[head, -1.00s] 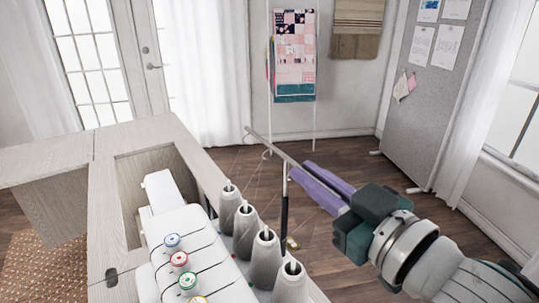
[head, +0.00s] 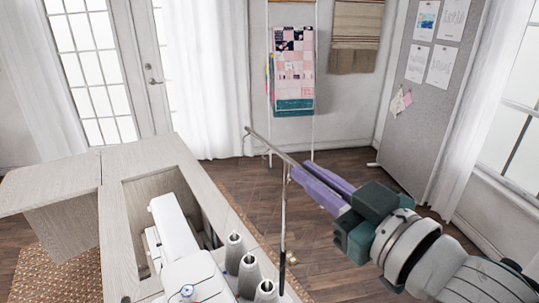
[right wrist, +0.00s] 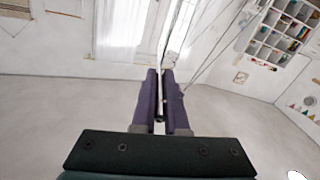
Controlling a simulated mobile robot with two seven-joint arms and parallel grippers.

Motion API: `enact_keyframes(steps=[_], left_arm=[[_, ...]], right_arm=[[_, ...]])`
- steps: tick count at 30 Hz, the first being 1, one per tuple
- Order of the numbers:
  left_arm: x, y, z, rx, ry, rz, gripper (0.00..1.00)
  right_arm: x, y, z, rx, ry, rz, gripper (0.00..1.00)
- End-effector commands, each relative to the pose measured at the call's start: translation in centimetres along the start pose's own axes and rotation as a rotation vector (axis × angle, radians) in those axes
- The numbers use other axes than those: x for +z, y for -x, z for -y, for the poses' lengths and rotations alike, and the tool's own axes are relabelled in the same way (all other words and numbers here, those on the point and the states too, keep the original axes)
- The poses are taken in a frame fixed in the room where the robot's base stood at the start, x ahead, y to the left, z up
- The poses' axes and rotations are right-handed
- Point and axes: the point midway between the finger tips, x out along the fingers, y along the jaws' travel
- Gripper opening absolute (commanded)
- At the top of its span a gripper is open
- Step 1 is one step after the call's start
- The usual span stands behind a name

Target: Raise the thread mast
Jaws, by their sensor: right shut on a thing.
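The thread mast (head: 284,215) is a thin upright metal rod beside the serger, with a thin crossbar (head: 264,142) at its top. My right gripper (head: 312,180) is shut on the mast near the crossbar, its purple fingers reaching in from the right. In the right wrist view, the purple fingers (right wrist: 161,98) are closed together around a thin rod. Fine threads hang from the crossbar toward the grey thread cones (head: 235,252). The white serger (head: 173,228) sits in the cabinet opening. The mast's foot is partly out of view. My left gripper is not in view.
The pale wooden cabinet (head: 118,170) surrounds the machine at left. A quilt (head: 294,70) hangs on a rack by the back wall, and a grey pinboard (head: 435,100) stands at right. The space around the crossbar is clear.

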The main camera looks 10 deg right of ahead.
Motion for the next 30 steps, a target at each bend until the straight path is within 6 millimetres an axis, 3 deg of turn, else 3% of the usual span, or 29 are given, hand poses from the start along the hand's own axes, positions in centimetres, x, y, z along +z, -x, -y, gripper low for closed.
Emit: enact_keyframes(steps=[2,3,10,20,30], left_arm=[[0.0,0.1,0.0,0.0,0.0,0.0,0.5],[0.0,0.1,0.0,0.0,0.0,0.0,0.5],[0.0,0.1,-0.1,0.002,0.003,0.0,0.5],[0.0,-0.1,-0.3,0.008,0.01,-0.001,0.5],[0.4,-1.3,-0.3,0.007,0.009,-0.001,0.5]], right_arm=[[-0.8,-0.2,0.0,-0.003,0.001,-0.023,0.0],[-0.8,-0.2,0.0,-0.002,0.001,-0.024,0.14],[-0.6,-0.1,0.0,-0.002,0.001,-0.016,0.4],[-0.3,0.4,0.0,-0.001,0.001,-0.011,0.41],[0.0,6.2,0.1,-0.002,0.002,-0.009,0.41]])
